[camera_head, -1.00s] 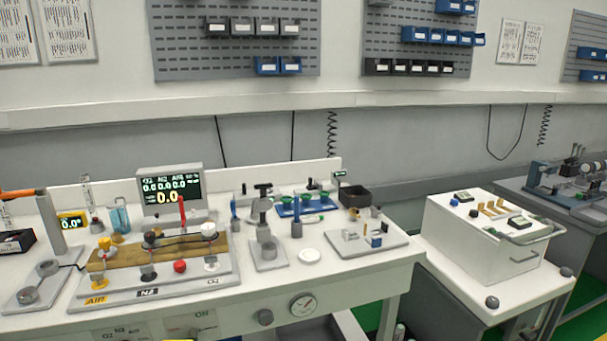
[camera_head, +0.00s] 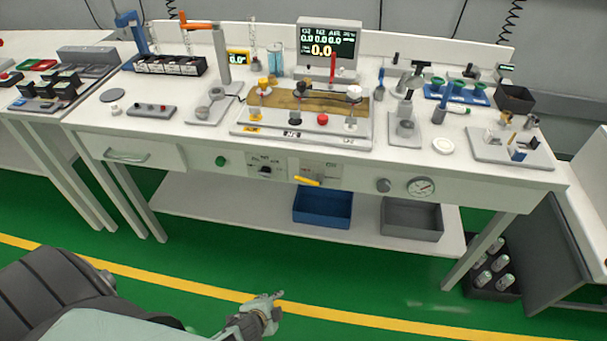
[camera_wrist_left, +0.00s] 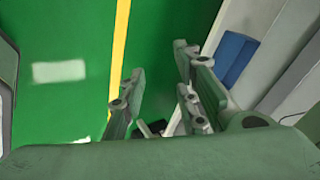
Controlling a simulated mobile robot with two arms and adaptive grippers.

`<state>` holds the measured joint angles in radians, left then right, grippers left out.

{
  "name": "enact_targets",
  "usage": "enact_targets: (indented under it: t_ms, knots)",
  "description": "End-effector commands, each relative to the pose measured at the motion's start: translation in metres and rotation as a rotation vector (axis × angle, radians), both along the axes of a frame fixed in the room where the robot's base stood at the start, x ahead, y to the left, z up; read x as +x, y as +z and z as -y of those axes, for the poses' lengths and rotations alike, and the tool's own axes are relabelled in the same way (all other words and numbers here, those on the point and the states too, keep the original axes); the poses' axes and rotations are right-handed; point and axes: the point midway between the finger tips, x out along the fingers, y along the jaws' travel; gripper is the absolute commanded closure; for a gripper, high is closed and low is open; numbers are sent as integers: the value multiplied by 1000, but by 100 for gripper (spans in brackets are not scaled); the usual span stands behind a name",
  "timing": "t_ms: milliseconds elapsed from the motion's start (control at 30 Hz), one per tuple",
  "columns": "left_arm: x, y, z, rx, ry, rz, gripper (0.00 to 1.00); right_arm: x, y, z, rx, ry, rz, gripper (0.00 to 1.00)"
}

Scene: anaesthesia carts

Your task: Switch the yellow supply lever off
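The yellow supply lever (camera_head: 307,181) is on the front panel of the white workbench, beneath the yellow-and-metal manifold. It lies nearly level, tilting slightly down to the right. My left gripper (camera_head: 276,299) is low over the green floor, well below and in front of the lever, apart from it. In the left wrist view the left gripper (camera_wrist_left: 157,80) has its fingers spread with nothing held between them. The lever cannot be made out in that view. My right gripper does not show.
A blue bin (camera_head: 322,208) and a grey bin (camera_head: 411,219) stand on the lower shelf. The floor before the bench is clear.

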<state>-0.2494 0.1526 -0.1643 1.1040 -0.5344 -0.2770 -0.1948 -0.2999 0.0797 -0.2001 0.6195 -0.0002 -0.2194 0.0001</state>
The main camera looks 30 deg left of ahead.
Motion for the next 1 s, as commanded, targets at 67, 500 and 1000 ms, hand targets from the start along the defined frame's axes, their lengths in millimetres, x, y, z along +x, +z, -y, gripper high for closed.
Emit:
enact_targets:
  t_ms: [67, 500, 1000]
  knots:
    - [66, 70, -11, 151, -129, 145, 71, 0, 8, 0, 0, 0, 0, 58]
    - [192, 308, -29, 729, -389, 536, 71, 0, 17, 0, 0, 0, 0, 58]
    - [255, 294, -42, 734, -389, 539, 71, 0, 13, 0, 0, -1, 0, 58]
